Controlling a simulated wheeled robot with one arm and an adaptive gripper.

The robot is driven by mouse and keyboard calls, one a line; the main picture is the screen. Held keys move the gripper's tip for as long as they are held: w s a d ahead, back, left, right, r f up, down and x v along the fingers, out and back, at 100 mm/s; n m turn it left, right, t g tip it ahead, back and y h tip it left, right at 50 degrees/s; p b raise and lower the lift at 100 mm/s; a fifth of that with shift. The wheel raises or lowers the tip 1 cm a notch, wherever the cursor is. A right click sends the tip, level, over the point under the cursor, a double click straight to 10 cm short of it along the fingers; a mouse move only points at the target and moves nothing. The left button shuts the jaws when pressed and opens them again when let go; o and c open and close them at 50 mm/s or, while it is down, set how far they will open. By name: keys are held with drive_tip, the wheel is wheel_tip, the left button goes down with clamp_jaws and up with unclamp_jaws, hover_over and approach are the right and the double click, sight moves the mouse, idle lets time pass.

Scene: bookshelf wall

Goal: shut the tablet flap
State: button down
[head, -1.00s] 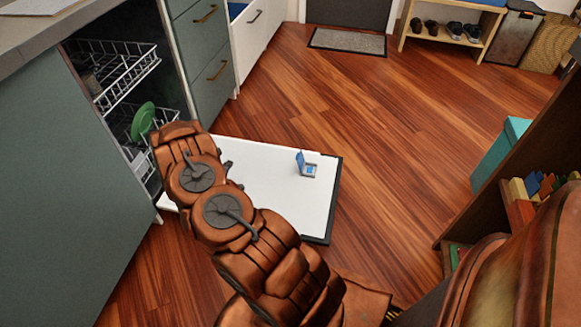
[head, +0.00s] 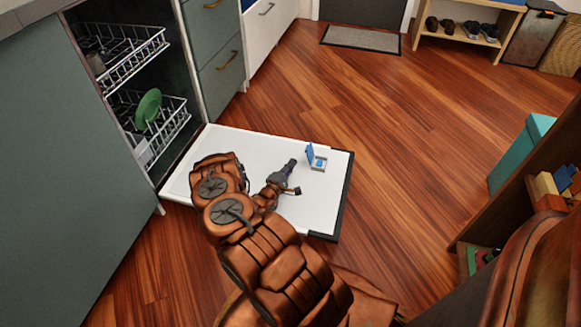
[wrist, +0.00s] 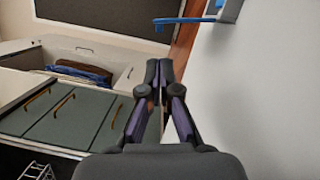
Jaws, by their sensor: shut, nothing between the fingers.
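The tablet dispenser (head: 317,164) is a small grey-and-blue unit on the white inner face of the lowered dishwasher door (head: 232,146). Its blue flap (head: 309,153) stands open, upright on the left side of the dispenser. In the wrist view the blue flap (wrist: 184,20) and part of the dispenser (wrist: 230,9) show at the top edge, cut off by the frame. My gripper (head: 291,163) is shut and empty, just left of the flap and apart from it. In the wrist view its closed fingertips (wrist: 159,67) point toward the flap's side.
The open dishwasher has an upper rack (head: 125,55) and a lower rack (head: 160,121) with a green plate (head: 149,106). Grey cabinets (head: 212,47) stand behind. A bookshelf with a teal box (head: 520,153) is at the right. The wooden floor between is clear.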

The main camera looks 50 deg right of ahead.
sight(309, 154)
drive_tip(key=d, duration=0.2)
drive_tip(key=d+b, duration=0.1)
drive_tip(key=d, duration=0.4)
drive_tip(key=shift+w+r, duration=0.2)
drive_tip(key=shift+w, duration=0.2)
